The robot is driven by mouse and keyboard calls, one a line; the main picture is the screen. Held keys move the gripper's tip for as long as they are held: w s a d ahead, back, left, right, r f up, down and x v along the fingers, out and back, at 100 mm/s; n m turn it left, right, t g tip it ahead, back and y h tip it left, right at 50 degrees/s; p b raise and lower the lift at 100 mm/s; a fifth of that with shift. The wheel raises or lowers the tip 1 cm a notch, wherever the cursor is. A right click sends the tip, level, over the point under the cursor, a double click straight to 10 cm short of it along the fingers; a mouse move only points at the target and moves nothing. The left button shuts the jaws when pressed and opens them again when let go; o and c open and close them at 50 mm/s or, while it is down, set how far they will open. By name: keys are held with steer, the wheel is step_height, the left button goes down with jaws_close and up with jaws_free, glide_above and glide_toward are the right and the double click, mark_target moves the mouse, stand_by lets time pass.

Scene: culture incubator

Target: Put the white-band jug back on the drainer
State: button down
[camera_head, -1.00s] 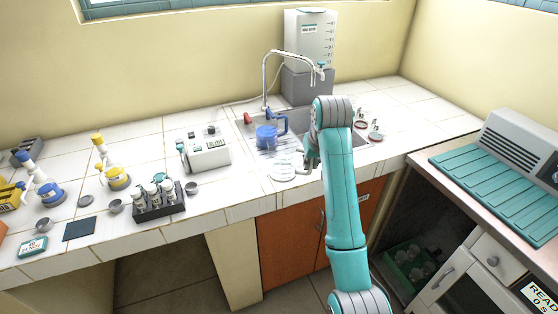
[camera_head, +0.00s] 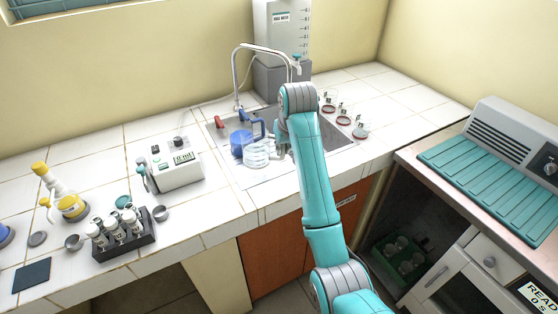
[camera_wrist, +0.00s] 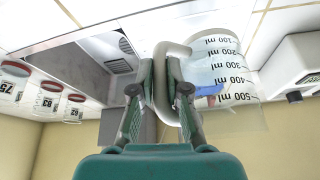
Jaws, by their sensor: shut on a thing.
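The white-band jug (camera_head: 256,155) is clear with a pale handle, and stands out just left of my gripper (camera_head: 284,150) in the head view. In the wrist view the jug (camera_wrist: 225,75) shows black millilitre marks, and my gripper (camera_wrist: 160,95) is shut on its handle. The drainer (camera_head: 244,177) is the pale board left of the sink. The jug is over or on it; I cannot tell whether it touches.
The sink (camera_head: 325,140) with its tap (camera_head: 238,75) lies behind my arm. Several red-marked labelled dishes (camera_head: 343,119) stand right of it. A white instrument (camera_head: 175,165) and a vial rack (camera_head: 122,240) are to the left.

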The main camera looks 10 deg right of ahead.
mark_target(284, 158)
steer(key=shift+f, duration=2.45)
steer(key=c, duration=1.2)
jaws_free()
steer(key=shift+f, duration=0.1)
steer(key=shift+o, duration=0.2)
